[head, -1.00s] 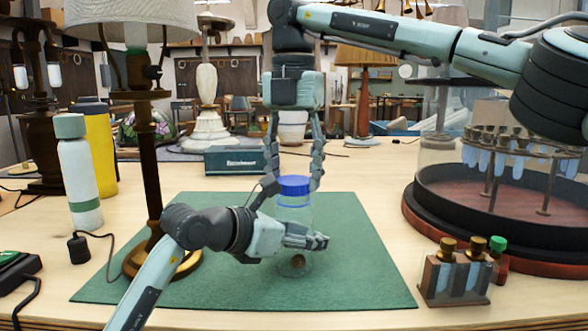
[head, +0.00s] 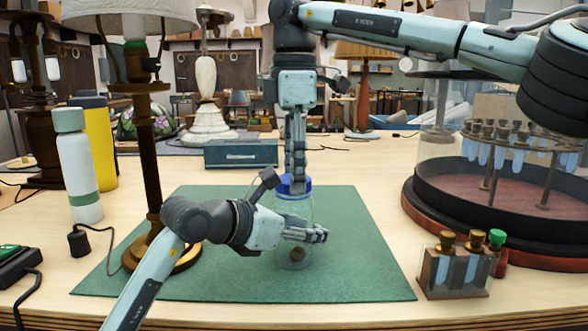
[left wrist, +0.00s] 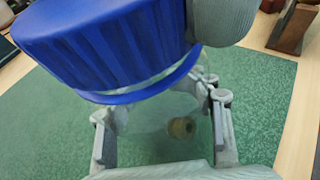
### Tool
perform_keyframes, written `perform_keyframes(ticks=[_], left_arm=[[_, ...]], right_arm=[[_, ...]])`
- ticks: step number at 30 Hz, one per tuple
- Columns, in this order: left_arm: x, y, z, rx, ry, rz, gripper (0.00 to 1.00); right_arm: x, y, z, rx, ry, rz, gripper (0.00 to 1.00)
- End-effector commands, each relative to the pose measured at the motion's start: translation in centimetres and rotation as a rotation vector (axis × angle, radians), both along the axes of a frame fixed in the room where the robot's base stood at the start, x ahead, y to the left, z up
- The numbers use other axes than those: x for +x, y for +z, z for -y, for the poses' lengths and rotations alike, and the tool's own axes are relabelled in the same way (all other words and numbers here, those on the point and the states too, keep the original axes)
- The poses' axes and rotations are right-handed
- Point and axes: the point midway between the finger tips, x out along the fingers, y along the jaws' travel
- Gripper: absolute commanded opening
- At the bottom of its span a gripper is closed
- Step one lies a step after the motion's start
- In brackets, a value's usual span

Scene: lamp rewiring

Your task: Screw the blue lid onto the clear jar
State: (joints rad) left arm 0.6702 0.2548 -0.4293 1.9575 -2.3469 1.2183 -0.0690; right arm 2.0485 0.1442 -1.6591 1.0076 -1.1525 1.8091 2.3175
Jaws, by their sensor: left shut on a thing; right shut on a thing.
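The clear jar (head: 298,209) stands upright on the green mat, with a small brown thing (head: 297,254) inside near its bottom. My left gripper (head: 306,234) comes in from the left and is shut around the jar's body. The blue lid (head: 306,185) sits at the jar's mouth; how far it is threaded cannot be told. My right gripper (head: 295,180) points straight down and is shut on the lid, its fingers seen edge-on and hiding its middle. In the left wrist view the ribbed lid (left wrist: 100,45) is large, with a grey finger pad against its right side.
The green mat (head: 360,270) is mostly bare around the jar. A lamp (head: 150,150) stands at its left edge, beside a white bottle (head: 78,165) and a yellow one (head: 100,140). A vial rack (head: 455,275) and a round dark-rimmed stand (head: 430,205) are at the right.

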Motion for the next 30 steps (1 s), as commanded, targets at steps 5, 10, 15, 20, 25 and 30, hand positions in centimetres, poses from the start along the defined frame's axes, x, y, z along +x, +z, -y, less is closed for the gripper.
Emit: perform_keyframes(ticks=[5,10,15,20,25,30], left_arm=[[-0.02,-0.06,0.03,0.001,-0.001,-0.002,0.00],[-0.02,-0.08,0.02,0.001,-0.001,-0.002,0.00],[-0.02,-0.09,0.02,0.001,-0.001,-0.002,0.00],[-0.02,-0.09,0.02,0.001,-0.001,-0.002,0.00],[-0.01,-0.09,0.00,0.001,0.000,-0.002,0.00],[0.02,-0.13,-0.01,0.002,0.000,-0.003,0.00]], right_arm=[[-0.05,0.13,0.02,0.001,-0.309,0.002,0.41],[-0.05,0.12,0.02,0.002,-0.400,0.003,0.41],[-0.05,0.13,0.02,0.002,-0.399,0.003,0.41],[-0.05,0.13,0.02,0.002,-0.398,0.003,0.61],[-0.07,0.11,0.00,0.002,-0.397,0.002,0.70],[-0.11,0.18,-0.03,0.002,-0.395,0.001,0.70]])
